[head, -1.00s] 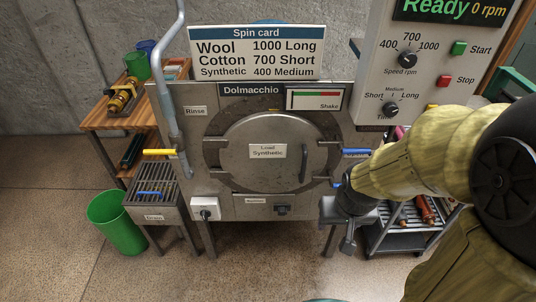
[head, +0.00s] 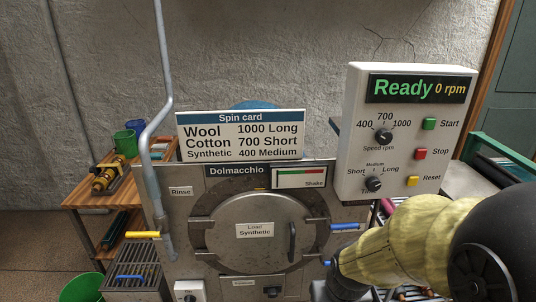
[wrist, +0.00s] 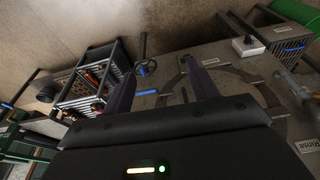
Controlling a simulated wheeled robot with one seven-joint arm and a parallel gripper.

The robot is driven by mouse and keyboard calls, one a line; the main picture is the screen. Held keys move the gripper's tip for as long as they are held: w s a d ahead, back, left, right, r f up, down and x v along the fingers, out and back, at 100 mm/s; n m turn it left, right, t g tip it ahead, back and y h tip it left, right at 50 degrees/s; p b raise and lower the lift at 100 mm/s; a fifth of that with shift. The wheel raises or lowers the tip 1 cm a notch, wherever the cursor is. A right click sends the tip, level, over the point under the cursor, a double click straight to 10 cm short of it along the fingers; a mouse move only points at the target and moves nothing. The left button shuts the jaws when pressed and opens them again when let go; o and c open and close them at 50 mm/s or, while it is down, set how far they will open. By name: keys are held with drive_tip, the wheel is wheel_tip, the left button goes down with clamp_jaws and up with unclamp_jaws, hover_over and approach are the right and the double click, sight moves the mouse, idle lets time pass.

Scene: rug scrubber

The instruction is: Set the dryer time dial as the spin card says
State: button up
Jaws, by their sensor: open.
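The time dial (head: 373,184) is a dark knob low on the white control box (head: 350,100), marked Short, Medium and Long; its pointer is too small to read. The spin card (head: 241,136) reads Wool 1000 Long, Cotton 700 Short, Synthetic 400 Medium. The load label (head: 255,230) on the round door reads Synthetic. My gripper (wrist: 159,70) is open and empty in the wrist view, its two dark fingers apart in front of the machine. In the head view my arm's wrist is at the bottom, below the box, and the fingers are not clear. The wrist view does not show the dial.
The speed dial (head: 383,137) sits above the time dial, with green Start (head: 429,124), red Stop (head: 420,154) and yellow Reset (head: 412,181) buttons to the right. A blue-handled lever (head: 344,227) is below the box. A grey pipe (head: 153,150) rises at left.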

sight(375, 187)
idle(0.7)
drive_tip(key=w+d+r+m+t+h+b, duration=0.1)
drive_tip(key=w+d+r+t+h+b, duration=0.2)
drive_tip(key=w+d+t, duration=0.8)
drive_tip(key=s+d+r+n+t+y+b, duration=0.1)
drive_tip(key=d+r+t+y+b, duration=0.2)
drive_tip(key=d+r, duration=0.4)
drive_tip(key=shift+s+d+r+t+y+b, duration=0.2)
drive_tip(key=shift+s+r+t+y+b, duration=0.1)
drive_tip(key=shift+r+t+b, duration=0.55)
drive_tip(key=shift+f, duration=0.2)
drive_tip(key=w+p, duration=0.1)
drive_tip(key=w, duration=1)
drive_tip(key=w+p, duration=0.1)
drive_tip(key=w, duration=0.5)
drive_tip(key=shift+w+a+p, duration=0.25)
drive_tip(key=shift+a+p, duration=0.05)
drive_tip(key=shift+p, duration=0.05)
